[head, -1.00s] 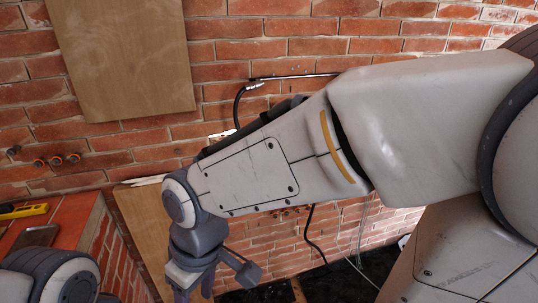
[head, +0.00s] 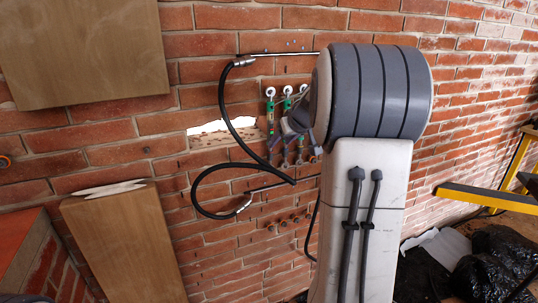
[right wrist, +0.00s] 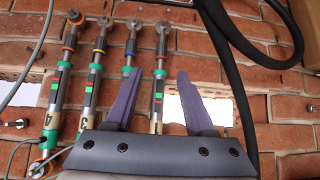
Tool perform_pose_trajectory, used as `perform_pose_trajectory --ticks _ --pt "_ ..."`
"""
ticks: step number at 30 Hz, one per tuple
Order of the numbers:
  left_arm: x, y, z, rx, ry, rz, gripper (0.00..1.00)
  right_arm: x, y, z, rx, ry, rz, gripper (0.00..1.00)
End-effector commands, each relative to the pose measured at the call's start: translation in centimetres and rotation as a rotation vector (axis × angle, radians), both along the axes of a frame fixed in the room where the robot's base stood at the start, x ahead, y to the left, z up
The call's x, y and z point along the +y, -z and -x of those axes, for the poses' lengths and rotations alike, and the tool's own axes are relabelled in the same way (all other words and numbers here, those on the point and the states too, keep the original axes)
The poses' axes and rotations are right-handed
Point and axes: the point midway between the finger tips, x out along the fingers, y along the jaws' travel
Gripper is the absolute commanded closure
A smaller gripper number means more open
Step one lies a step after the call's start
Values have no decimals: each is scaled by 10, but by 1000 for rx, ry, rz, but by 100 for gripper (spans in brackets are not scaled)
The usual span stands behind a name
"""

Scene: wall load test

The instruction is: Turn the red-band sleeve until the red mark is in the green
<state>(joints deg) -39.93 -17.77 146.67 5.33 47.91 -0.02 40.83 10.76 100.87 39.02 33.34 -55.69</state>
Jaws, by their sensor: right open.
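Several upright rods with green collars hang on the brick wall, shown in the head view (head: 270,108) and close up in the right wrist view. My right gripper (right wrist: 158,100) is open, its purple fingers on either side of one rod (right wrist: 158,82). In the head view my right gripper (head: 290,127) is at the rods, mostly hidden by my arm. My left gripper is out of view.
A black hose (head: 268,160) loops left of the rods, and a dark hose also crosses beside the gripper in the right wrist view (right wrist: 242,85). Wooden boards (head: 85,45) are on the left. Black bags (head: 490,262) and a yellow stand (head: 515,165) are at the right.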

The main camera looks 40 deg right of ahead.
Motion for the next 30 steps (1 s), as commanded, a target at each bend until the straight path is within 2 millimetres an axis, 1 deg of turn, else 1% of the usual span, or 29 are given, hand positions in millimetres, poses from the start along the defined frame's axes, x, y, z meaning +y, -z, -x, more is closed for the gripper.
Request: perform_pose_trajectory --ticks 1,6,13,18,26,29,30 --pt "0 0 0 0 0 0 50 0 8 -7 4 -4 -3 45" --pt "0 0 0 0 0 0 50 -4 32 -30 5 -4 -4 45" --pt "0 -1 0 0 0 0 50 -9 56 -54 5 -3 -2 45" --pt "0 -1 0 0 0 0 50 -10 63 -61 3 -3 -2 45" --pt "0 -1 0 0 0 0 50 -11 63 -61 3 -2 -1 45" --pt "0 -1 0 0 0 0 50 -11 63 -61 3 -2 -1 80" --pt "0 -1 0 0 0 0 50 -11 63 -61 3 -2 -1 95"
